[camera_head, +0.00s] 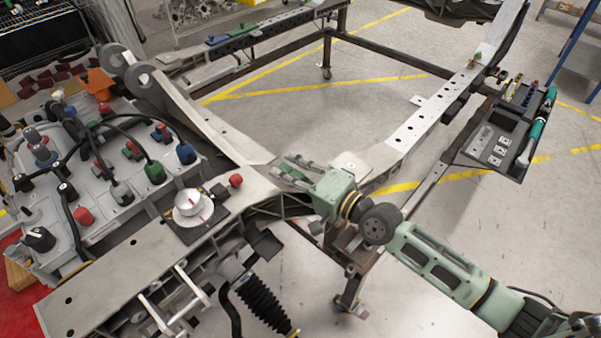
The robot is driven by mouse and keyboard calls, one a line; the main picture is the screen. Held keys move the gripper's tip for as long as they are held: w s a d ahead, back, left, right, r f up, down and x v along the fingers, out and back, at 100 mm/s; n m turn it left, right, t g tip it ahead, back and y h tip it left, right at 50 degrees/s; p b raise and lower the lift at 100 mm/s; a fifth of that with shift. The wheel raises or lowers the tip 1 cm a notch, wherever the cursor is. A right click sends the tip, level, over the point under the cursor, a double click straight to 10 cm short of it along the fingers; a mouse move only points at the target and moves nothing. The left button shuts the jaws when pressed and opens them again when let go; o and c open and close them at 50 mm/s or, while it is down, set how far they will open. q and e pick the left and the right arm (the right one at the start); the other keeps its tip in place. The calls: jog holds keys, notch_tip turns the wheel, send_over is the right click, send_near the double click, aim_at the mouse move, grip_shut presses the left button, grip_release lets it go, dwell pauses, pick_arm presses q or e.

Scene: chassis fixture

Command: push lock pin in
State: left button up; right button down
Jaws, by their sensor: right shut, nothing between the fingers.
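My right gripper (288,170) reaches in from the lower right, over the pale metal chassis beam. Its fingers are shut and empty, pointing left. A small red knob (235,181) stands on the beam to the left of the fingertips, with a gap between them; it may be the lock pin, but I cannot tell for sure. How far any pin is pushed in cannot be made out. My left gripper is not in view.
A grey fixture block (130,190) with cables and coloured knobs fills the left. A black tool tray (497,146) hangs at the right of the frame. A black bellows (262,305) lies below the beam. Open floor shows between the chassis rails.

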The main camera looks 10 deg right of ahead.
aim_at(258, 185)
jog(key=x, duration=0.4)
jog(key=shift+r, duration=0.1)
jog(key=shift+s+a+f+p, duration=0.15)
jog(key=shift+s+a+p, duration=0.15)
jog(key=shift+a+p, duration=0.25)
jog(key=shift+s+a+f+p, duration=0.15)
jog(key=shift+s+a+p, duration=0.1)
jog(key=shift+a+p, duration=0.25)
jog(key=shift+s+a+f, duration=0.1)
jog(key=shift+s+a, duration=0.25)
jog(key=shift+a, duration=0.2)
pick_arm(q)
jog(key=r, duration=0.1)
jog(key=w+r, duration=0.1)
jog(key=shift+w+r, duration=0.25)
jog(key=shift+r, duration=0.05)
pick_arm(e)
jog(key=shift+f, duration=0.1)
jog(key=shift+s+a+p, duration=0.55)
jog(key=shift+a+p, duration=0.25)
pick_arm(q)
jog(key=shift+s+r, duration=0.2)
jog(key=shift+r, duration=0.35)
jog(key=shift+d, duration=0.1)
